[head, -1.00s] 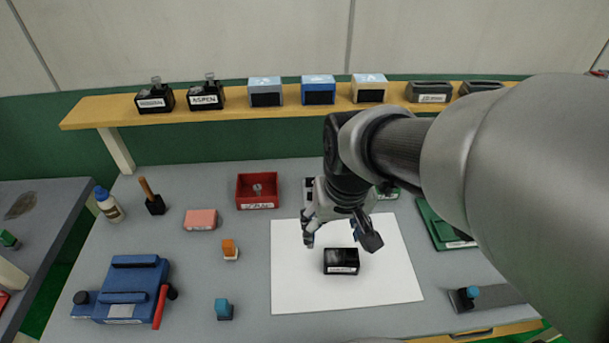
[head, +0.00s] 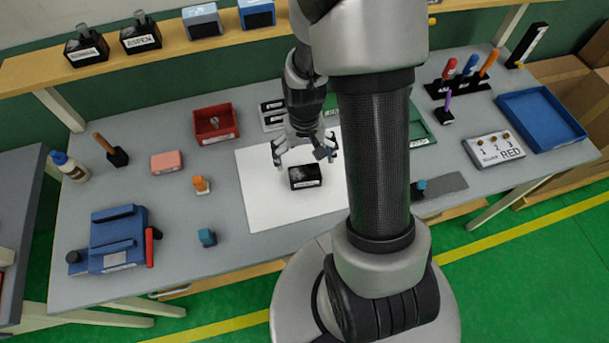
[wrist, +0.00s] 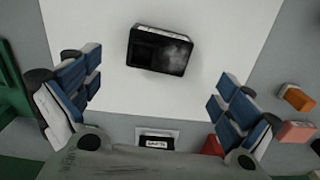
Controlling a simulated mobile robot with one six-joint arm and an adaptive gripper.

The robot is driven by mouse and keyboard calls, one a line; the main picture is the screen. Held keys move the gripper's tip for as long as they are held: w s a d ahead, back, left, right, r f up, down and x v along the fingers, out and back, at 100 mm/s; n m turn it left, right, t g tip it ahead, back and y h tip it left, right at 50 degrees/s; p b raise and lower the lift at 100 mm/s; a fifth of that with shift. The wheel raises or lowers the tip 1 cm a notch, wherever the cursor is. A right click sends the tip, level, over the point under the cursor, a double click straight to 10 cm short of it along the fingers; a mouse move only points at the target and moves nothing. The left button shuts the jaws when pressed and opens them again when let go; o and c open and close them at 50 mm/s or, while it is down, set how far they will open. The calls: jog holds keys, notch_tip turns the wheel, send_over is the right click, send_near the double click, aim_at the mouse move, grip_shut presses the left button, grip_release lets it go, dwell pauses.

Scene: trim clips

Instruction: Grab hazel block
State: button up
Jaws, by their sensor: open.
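A black block (head: 305,178) with a white label lies on the white sheet (head: 262,205); the label is too small to read, so I cannot confirm it says hazel. The wrist view shows the same black block (wrist: 160,51) from above, slightly tilted in the picture, with a greyish smudge on its top. My gripper (head: 305,152) is open and empty, with its fingers spread above and just behind the block in the head view. In the wrist view the open gripper (wrist: 155,95) has its fingers apart, with the block beyond them, not touched.
Black labelled blocks (head: 141,38) stand on the shelf, one reading ASPEN. A red tray (head: 215,123), a pink block (head: 166,162), an orange-topped piece (head: 200,185), a teal-topped piece (head: 207,237) and a blue vise-like fixture (head: 118,240) stand left of the sheet.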

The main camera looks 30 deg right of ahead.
aim_at(305, 172)
notch_tip(305, 172, down, 8)
jog(key=shift+d+r+b, duration=0.1)
jog(key=shift+b, duration=0.9)
jog(key=c, duration=1.2)
